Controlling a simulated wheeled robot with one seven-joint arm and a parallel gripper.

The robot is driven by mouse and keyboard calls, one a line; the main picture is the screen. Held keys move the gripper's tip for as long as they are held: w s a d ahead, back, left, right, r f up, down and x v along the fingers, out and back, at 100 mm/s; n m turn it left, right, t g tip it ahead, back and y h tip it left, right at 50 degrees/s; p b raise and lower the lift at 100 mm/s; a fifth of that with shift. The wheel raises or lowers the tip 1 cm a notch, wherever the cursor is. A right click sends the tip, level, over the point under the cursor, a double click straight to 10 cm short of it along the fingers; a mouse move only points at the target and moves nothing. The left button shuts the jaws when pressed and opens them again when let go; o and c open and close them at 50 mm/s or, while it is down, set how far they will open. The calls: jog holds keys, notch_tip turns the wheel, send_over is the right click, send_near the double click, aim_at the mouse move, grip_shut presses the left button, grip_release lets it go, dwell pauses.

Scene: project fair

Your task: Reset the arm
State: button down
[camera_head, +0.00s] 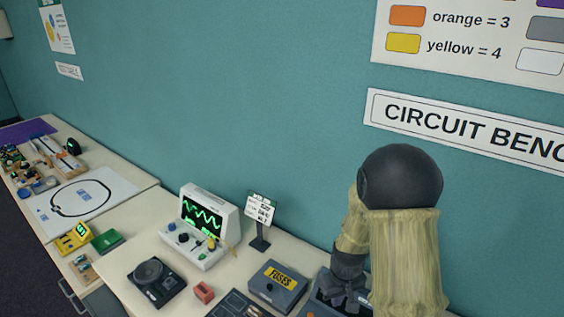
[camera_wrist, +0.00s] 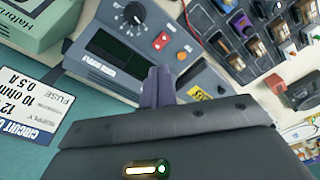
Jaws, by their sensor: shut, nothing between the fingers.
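My arm (camera_head: 405,255), in a yellowish sleeve with a black rounded joint, stands at the right of the head view. My gripper (camera_head: 345,292) points down over the bench at its lower end. In the wrist view my gripper (camera_wrist: 158,86) shows two dark fingers together, with nothing between them. The same instrument is partly hidden by my arm in the head view.
A grey FUSES box (camera_head: 277,287), an oscilloscope (camera_head: 207,228) and a small card stand (camera_head: 260,220) are left of my gripper. A parts tray (camera_wrist: 265,35) is at upper right. The teal wall is close behind.

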jog(key=s+r+m+t+b, duration=0.1)
jog(key=s+r+b, duration=0.1)
jog(key=s, duration=0.4)
jog(key=s+r+m+b, duration=0.2)
jog(key=s+r, duration=0.3)
jog(key=shift+s+d+r+t+b, duration=0.15)
jog(key=shift+s+r+t+b, duration=0.1)
jog(key=shift+s+t+b, duration=0.15)
jog(key=shift+d, duration=0.1)
